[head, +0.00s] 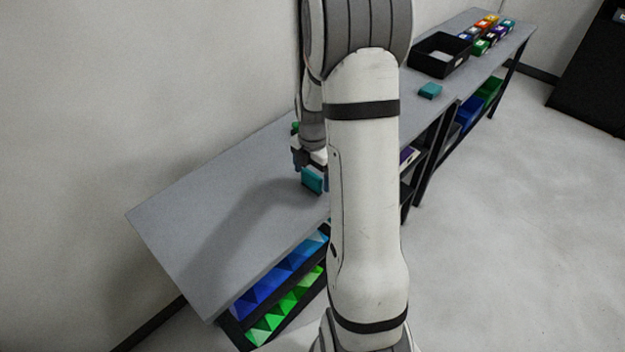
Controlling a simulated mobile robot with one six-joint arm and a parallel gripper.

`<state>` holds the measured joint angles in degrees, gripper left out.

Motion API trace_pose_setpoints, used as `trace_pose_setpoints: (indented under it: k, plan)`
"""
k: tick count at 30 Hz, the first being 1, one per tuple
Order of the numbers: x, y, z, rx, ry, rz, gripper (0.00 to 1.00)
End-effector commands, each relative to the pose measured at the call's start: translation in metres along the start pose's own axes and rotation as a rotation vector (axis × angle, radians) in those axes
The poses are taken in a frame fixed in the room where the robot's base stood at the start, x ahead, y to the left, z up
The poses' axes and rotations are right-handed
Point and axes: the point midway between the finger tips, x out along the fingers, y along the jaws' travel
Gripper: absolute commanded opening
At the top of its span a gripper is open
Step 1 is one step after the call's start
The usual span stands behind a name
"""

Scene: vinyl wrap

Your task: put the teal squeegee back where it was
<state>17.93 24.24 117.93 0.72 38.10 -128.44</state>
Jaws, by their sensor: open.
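A teal block-like thing (312,180) stands on the grey bench top right below my gripper (309,168), and looks like a squeegee. A second teal piece (430,90) lies flat on the bench further back, right of my arm. I cannot tell for sure which of the two is the teal squeegee. My gripper is open and points down at the nearer teal thing. My arm hides part of the gripper and the bench to its right. Whether the fingers touch the teal thing is not clear.
The long grey bench (200,230) runs along the wall; its near left end is clear. A black bin (440,55) and several coloured boxes (488,30) stand at the far end. Blue bins (270,285) and green bins (285,312) sit on shelves below.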

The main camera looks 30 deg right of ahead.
Motion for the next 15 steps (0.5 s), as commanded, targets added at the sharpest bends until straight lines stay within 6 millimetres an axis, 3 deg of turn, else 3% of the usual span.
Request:
trace_pose_setpoints:
  k: [9, 15]
  plan:
    - [-0.066, 0.001, 0.000, 0.000, -0.003, 0.004, 0.85]
    - [-0.087, 0.001, -0.001, 0.002, -0.002, 0.002, 0.85]
